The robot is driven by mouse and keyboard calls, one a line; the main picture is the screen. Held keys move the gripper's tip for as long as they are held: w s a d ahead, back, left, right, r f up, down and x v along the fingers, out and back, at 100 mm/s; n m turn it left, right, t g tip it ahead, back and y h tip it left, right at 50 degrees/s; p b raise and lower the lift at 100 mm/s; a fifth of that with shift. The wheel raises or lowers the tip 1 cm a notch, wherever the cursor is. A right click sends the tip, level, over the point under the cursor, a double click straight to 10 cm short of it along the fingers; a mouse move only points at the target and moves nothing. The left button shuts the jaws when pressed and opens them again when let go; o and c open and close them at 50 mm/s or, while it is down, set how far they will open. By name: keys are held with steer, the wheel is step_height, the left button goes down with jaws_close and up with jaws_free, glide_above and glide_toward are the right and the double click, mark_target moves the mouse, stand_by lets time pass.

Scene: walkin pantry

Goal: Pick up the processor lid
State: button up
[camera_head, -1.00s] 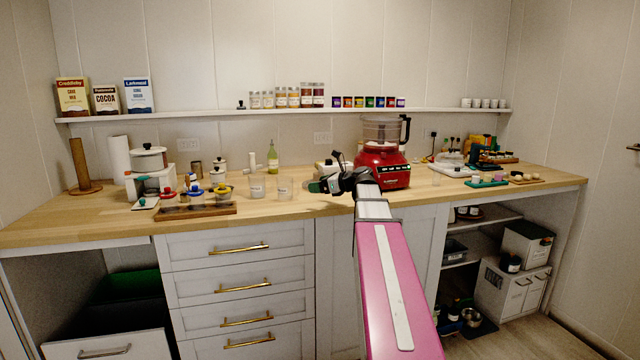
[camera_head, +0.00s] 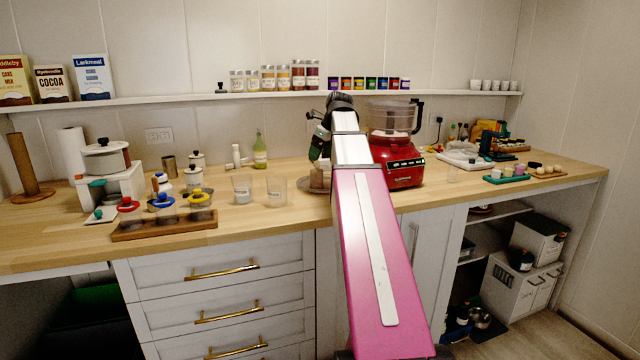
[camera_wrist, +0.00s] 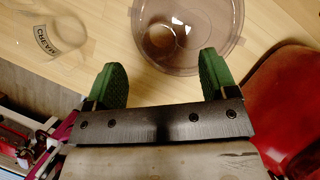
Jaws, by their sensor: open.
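The processor lid (camera_wrist: 190,50), a clear round brownish disc with a raised round middle, lies on the wooden counter at the top of the wrist view. In the head view a brownish round thing, seemingly the lid (camera_head: 308,187), shows left of the red food processor (camera_head: 402,160), partly hidden by my arm. My gripper (camera_wrist: 164,70) is open, with its two green-padded fingers apart and nothing between them. The fingertips overlap the near side of the lid in the wrist view; how high they are above it I cannot tell. The gripper also shows in the head view (camera_head: 318,148).
The processor's red body (camera_wrist: 285,110) is close on the right in the wrist view. A labelled clear cup (camera_wrist: 52,35) stands on the left. Clear cups (camera_head: 243,190) and a wooden rack (camera_head: 164,225) stand left on the counter. A shelf (camera_head: 200,97) with jars runs behind.

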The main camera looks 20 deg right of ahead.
mark_target(313, 174)
steer(key=shift+s+x, duration=0.15)
steer(key=shift+x, duration=2.25)
steer(key=shift+s+x, duration=0.1)
steer(key=shift+x, duration=2.3)
steer(key=c, duration=1.1)
